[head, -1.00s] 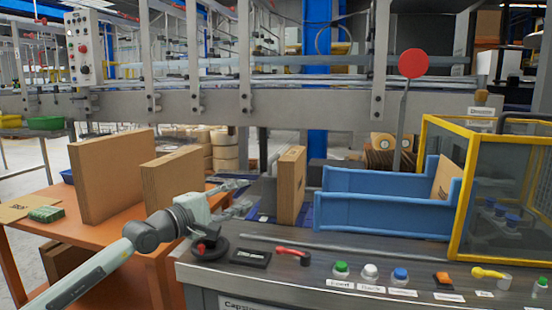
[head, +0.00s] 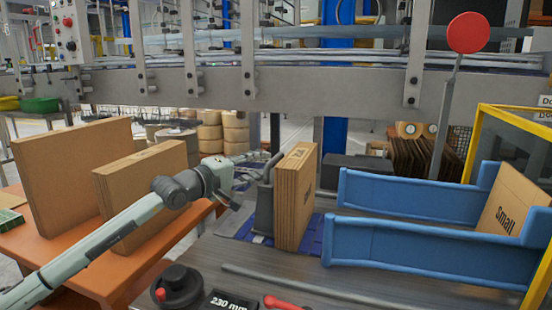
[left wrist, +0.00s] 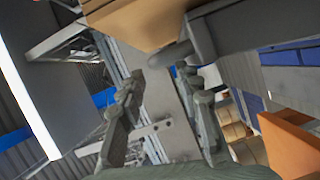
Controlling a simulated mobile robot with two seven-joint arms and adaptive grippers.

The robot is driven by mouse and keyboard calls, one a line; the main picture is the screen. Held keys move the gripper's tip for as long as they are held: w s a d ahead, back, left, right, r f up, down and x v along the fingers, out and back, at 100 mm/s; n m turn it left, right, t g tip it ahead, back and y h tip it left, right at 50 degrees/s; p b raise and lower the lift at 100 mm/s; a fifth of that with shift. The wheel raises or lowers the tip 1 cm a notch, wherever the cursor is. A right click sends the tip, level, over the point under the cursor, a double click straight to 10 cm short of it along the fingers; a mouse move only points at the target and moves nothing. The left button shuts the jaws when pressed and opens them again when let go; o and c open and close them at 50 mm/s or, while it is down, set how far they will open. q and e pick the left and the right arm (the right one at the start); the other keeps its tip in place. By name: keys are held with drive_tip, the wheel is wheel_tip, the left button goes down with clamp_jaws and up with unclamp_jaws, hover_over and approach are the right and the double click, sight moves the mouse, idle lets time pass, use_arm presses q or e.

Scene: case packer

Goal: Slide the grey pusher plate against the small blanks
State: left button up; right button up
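The grey pusher plate (head: 264,208) stands upright on the blue bed, just left of the small blanks, with its handle rising at the top. The small blanks (head: 293,200) are a brown cardboard stack standing on edge. The plate is close to their left face; I cannot tell whether they touch. My left gripper (head: 248,178) is left of the plate, near its handle, with its fingers spread. In the left wrist view my left gripper (left wrist: 160,88) is open, with a grey bar (left wrist: 200,38), probably the handle, just beyond its fingertips. My right gripper is not in view.
Blue guide walls (head: 430,255) stand to the right, with a carton marked "Small" (head: 512,205) at their far end. A yellow-framed guard (head: 477,145) is beside them. Large brown blanks (head: 75,175) stand on the orange table (head: 85,262). A black knob (head: 178,285) is in front.

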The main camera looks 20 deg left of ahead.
sight(274, 158)
use_arm(q)
drive_tip(key=p+x, duration=0.1)
drive_tip(key=x, duration=0.5)
drive_tip(key=shift+d, duration=0.1)
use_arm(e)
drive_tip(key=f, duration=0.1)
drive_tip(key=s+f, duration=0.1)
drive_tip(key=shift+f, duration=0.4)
use_arm(q)
drive_tip(key=shift+c, duration=0.3)
clamp_jaws()
